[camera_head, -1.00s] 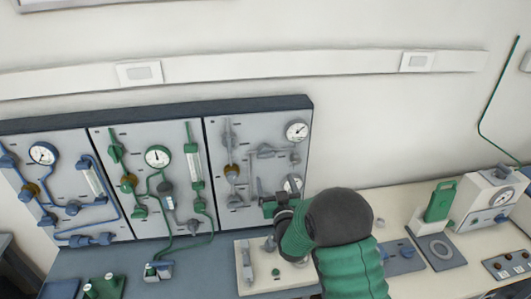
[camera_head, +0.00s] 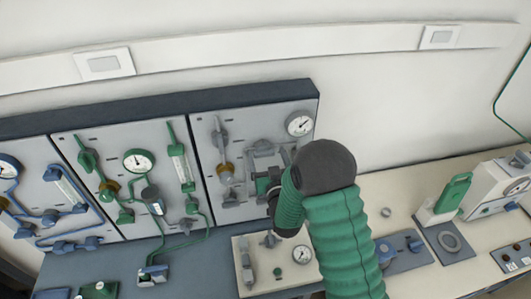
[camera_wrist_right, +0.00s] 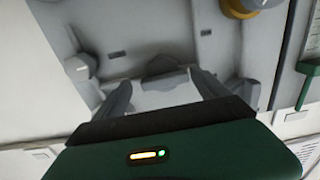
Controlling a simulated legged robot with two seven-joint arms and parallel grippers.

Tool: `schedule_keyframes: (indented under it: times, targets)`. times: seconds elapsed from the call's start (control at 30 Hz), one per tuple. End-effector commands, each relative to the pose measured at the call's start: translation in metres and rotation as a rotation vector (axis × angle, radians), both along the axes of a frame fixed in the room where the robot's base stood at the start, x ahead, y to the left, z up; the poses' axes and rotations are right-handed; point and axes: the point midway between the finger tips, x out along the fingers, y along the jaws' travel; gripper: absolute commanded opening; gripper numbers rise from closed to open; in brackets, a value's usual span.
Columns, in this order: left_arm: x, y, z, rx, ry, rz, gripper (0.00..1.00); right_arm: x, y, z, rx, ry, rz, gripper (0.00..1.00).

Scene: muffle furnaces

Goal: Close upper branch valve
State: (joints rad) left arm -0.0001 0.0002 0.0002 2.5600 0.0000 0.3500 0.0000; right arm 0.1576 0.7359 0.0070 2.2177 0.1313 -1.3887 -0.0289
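The right-hand grey panel (camera_head: 213,190) carries grey pipes, valves and gauges. My right gripper (camera_head: 263,160) is at this panel, in front of its upper middle pipework. In the right wrist view my right gripper (camera_wrist_right: 163,88) has its two fingers spread apart. A dark grey valve handle (camera_wrist_right: 163,66) lies between and just beyond the fingertips; I cannot tell whether they touch it. It looks like the upper branch valve, partly hidden by the gripper in the head view. My left gripper is not in view.
A round gauge (camera_head: 299,123) sits at the panel's upper right. Left of it are a green-piped panel (camera_head: 110,145) and a blue-piped panel. A cream board (camera_head: 265,285) with a gauge lies on the bench below. My right arm covers the panel's lower right.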

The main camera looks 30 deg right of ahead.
Motion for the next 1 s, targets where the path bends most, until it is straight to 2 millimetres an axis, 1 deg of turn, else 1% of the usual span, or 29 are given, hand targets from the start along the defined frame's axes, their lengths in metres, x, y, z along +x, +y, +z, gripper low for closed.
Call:
schedule_keyframes:
  times: [0.03, 0.07, 0.4, 0.5, 0.77, 1.0]
  targets:
    - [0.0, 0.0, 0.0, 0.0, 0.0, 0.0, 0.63, 0.001, 0.001, 0.0, 0.0, 0.0, 0.001, 0.81]
    - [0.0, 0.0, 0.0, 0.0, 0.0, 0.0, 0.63, 0.001, 0.001, 0.0, -0.001, 0.0, 0.001, 0.77]
    - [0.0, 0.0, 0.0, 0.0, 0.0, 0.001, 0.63, 0.005, 0.001, -0.003, 0.002, 0.005, 0.004, 0.33]
    - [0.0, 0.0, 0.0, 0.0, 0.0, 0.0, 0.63, 0.005, 0.001, -0.003, 0.002, 0.005, 0.005, 0.21]
    - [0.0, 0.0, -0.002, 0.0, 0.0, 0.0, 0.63, 0.005, 0.001, -0.004, -0.008, 0.009, 0.004, 0.21]
    - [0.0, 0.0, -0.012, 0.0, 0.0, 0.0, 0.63, 0.005, 0.001, -0.006, -0.086, 0.03, 0.003, 0.21]
